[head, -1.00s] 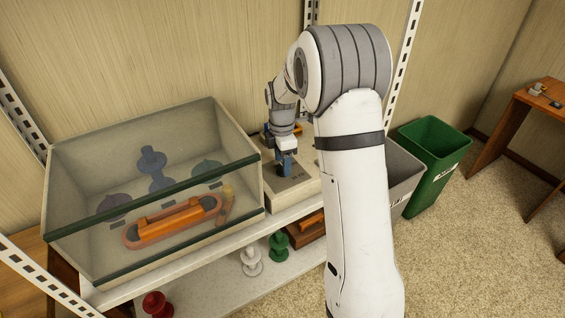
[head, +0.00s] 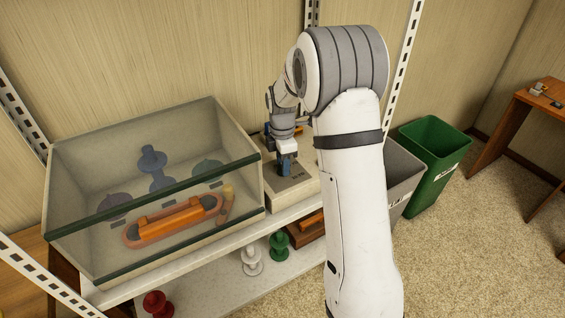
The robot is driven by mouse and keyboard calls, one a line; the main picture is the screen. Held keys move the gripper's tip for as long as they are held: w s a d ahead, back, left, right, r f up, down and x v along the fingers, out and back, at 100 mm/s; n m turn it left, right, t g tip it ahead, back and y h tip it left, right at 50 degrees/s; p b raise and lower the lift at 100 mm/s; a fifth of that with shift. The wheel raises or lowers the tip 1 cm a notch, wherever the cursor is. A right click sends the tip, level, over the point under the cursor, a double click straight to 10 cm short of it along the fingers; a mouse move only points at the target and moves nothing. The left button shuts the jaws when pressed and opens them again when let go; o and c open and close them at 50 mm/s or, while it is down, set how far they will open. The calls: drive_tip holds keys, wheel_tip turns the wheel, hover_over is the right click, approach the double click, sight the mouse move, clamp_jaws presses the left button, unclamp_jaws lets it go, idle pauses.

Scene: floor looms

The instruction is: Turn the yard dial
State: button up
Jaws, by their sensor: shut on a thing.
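My gripper (head: 287,168) points down over a pale grey box (head: 292,196) on the shelf, right of the glass-fronted case. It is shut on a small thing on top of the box. That thing is mostly hidden by the jaws, and I cannot make out a dial face or its markings. My white arm covers the right part of the box.
A glass-fronted case (head: 75,235) holding an orange shuttle-like piece (head: 172,220) and grey spools stands close on the left. White (head: 251,262), green (head: 277,247) and red (head: 157,304) spools sit on the lower shelf. Green (head: 430,165) and grey (head: 405,178) bins stand right.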

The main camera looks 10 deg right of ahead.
drive_tip(key=shift+m, duration=0.4)
drive_tip(key=m, duration=0.5)
drive_tip(key=shift+m+b, duration=0.3)
drive_tip(key=shift+b, duration=0.05)
drive_tip(key=m, duration=0.3)
drive_tip(key=shift+m, duration=0.4)
drive_tip(key=m, duration=0.3)
drive_tip(key=shift+m+y+b, duration=0.3)
drive_tip(key=shift+b, duration=0.05)
drive_tip(key=m, duration=0.3)
drive_tip(key=shift+d, duration=0.1)
drive_tip(key=m, duration=0.4)
drive_tip(key=shift+s+t, duration=0.1)
drive_tip(key=shift+t, duration=0.2)
drive_tip(key=m, duration=0.7)
